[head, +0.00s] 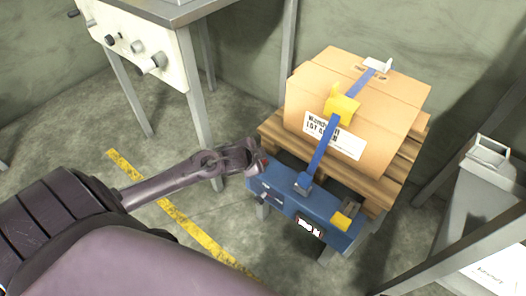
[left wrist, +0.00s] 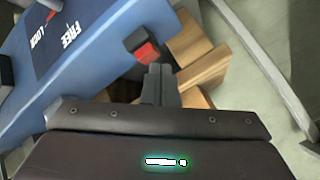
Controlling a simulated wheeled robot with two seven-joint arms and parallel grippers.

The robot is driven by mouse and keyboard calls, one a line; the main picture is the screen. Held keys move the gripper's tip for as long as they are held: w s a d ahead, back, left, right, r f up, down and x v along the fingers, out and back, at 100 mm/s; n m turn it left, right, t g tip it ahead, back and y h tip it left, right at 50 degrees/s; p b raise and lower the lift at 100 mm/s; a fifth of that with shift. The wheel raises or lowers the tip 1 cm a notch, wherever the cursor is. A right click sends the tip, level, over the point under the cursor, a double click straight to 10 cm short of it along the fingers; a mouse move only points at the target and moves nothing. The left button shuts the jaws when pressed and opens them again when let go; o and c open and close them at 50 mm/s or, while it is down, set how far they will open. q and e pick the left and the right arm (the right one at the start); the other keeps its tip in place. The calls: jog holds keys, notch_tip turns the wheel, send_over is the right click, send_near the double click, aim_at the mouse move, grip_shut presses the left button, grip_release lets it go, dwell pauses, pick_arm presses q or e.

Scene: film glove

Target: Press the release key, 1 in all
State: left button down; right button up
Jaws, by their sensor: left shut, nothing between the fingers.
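A blue strap unit (head: 285,200) stands in front of a boxed pallet. A small red key (left wrist: 146,53) with a dark side sits at the blue unit's edge in the left wrist view, close to a label reading FREE and LOCK (left wrist: 62,40). My left gripper (head: 256,162) is at the unit's left end, its fingers shut and empty. In the left wrist view its fingertips (left wrist: 157,70) are right by the red key; I cannot tell whether they touch it. A yellow part (head: 341,221) sits at the unit's right end. My right gripper is not in view.
A cardboard box (head: 400,95) sits on a wooden pallet (head: 378,180), with a blue strap (head: 325,140) over it. A bench with a knobbed panel (head: 130,50) stands at the upper left. A grey bin (head: 470,210) stands at the right. A yellow line (head: 190,222) crosses the floor.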

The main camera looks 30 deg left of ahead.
pick_arm(q)
jog(key=shift+f, duration=0.5)
dwell(0.8)
jog(key=shift+r+p, duration=0.95)
notch_tip(320, 180, up, 5)
jog(key=p, duration=0.5)
dwell(0.3)
jog(key=shift+f, duration=0.1)
dwell(0.4)
